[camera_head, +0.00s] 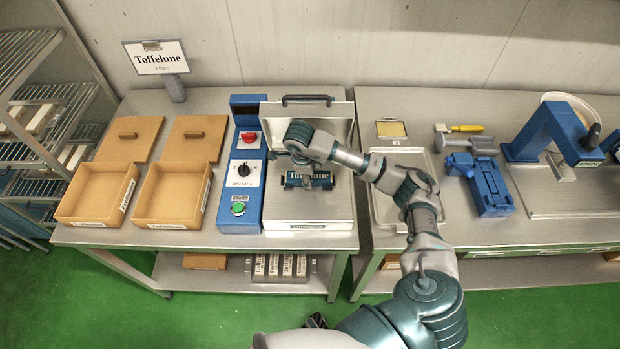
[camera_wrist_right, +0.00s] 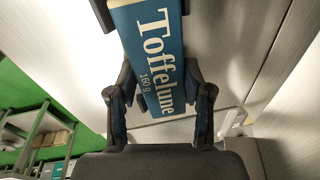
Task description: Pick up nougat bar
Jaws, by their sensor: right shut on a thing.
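The nougat bar, with a blue and white wrapper marked "Toffelune" (camera_head: 320,183), is at the open steel-lidded machine (camera_head: 335,208) in the head view. It also shows large in the right wrist view (camera_wrist_right: 150,45), with "160 g" on its label. My right gripper (camera_head: 307,182) reaches over the machine from the right and is shut on the bar, with its dark fingers on both sides of it. Whether the bar touches the machine's plate is unclear. The arm and gripper hide part of the bar and plate. My left gripper is not in view.
A blue control box (camera_head: 238,205) with a dial, red switch and green button stands left of the machine. A steel tray (camera_head: 388,215), blue tool (camera_head: 491,185) and blue press (camera_head: 550,130) stand right.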

